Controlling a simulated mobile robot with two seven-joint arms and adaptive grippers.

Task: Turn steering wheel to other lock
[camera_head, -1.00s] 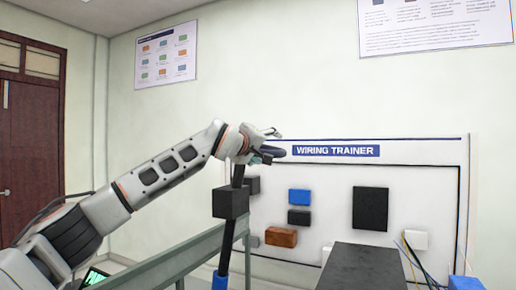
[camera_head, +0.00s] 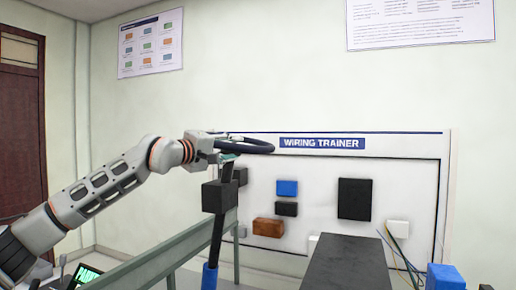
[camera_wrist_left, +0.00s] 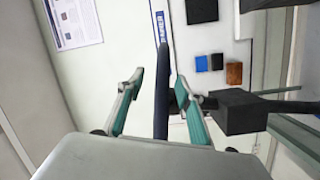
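The steering wheel is a dark rim (camera_head: 245,146) seen almost edge-on at the top of a slanted black column (camera_head: 218,230) with a black block (camera_head: 219,197) on it. My left gripper (camera_head: 232,143) is at the left part of the rim. In the left wrist view the rim (camera_wrist_left: 161,105) is a dark upright bar between the two teal-padded fingers of my left gripper (camera_wrist_left: 160,78). The fingers are apart, with a gap on each side of the rim. The wheel's turn angle cannot be told. My right gripper is out of view.
A wiring trainer board (camera_head: 410,160) with coloured blocks stands behind the wheel. A grey-green rail (camera_head: 170,255) runs below, beside the column. A dark box (camera_head: 345,265) is at the front right, near a blue block (camera_head: 445,277) and thin wires.

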